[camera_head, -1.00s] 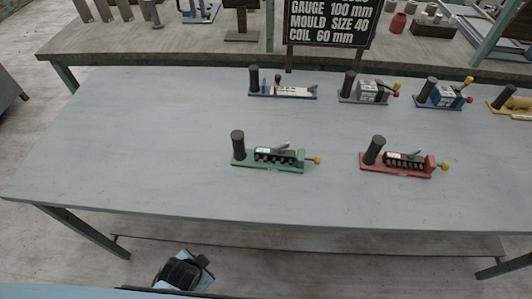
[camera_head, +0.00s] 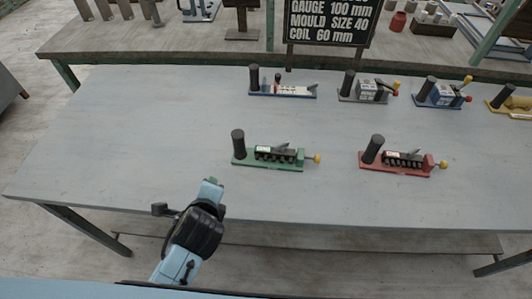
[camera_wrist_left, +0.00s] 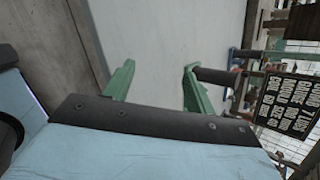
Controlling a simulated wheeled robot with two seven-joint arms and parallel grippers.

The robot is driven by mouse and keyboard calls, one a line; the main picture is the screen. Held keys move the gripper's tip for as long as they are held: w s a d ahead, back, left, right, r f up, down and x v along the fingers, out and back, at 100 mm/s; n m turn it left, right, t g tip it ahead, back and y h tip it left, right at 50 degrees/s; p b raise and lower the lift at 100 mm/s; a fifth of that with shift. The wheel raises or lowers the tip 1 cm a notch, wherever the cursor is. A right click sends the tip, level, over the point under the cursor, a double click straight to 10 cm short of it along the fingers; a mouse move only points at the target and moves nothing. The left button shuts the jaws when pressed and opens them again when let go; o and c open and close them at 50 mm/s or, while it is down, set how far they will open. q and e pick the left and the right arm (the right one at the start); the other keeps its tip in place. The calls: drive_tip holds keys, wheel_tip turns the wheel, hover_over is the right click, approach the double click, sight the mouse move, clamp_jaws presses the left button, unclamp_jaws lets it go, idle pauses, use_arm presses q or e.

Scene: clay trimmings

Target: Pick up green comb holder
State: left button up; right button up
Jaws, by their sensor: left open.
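The green comb holder (camera_head: 270,161) lies on the near middle of the grey table in the head view. It has a black upright handle at its left end, a row of dark teeth and a yellow knob at its right. My left gripper (camera_head: 211,183) is over the table's front edge, below and left of the holder, apart from it. In the left wrist view its two green fingers (camera_wrist_left: 156,78) are spread and empty. My right gripper is not in view.
A red holder (camera_head: 395,166) lies to the right. Blue-white (camera_head: 283,90), grey (camera_head: 368,97), blue (camera_head: 440,101) and yellow (camera_head: 515,110) holders line the back. A sign (camera_head: 328,22) stands behind. The table's left part is clear.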

sight(238, 143)
use_arm(q)
drive_tip(key=w+d+r+m+t, duration=0.45)
drive_tip(key=w+d+m, duration=0.2)
drive_tip(key=m, duration=0.65)
drive_tip(key=b+x, duration=0.1)
drive_tip(key=x, duration=0.6)
drive_tip(key=shift+w+r+b, duration=0.15)
drive_tip(key=shift+w+b, duration=0.2)
drive_tip(key=shift+w, duration=0.05)
drive_tip(key=x, duration=0.1)
drive_tip(key=b+x, duration=0.1)
drive_tip(key=x, duration=0.2)
drive_tip(key=shift+w+d, duration=0.15)
drive_tip(key=shift+d, duration=0.15)
drive_tip(key=shift+w+a+b, duration=0.1)
drive_tip(key=shift+w+b, duration=0.2)
drive_tip(key=shift+w, duration=0.2)
clamp_jaws()
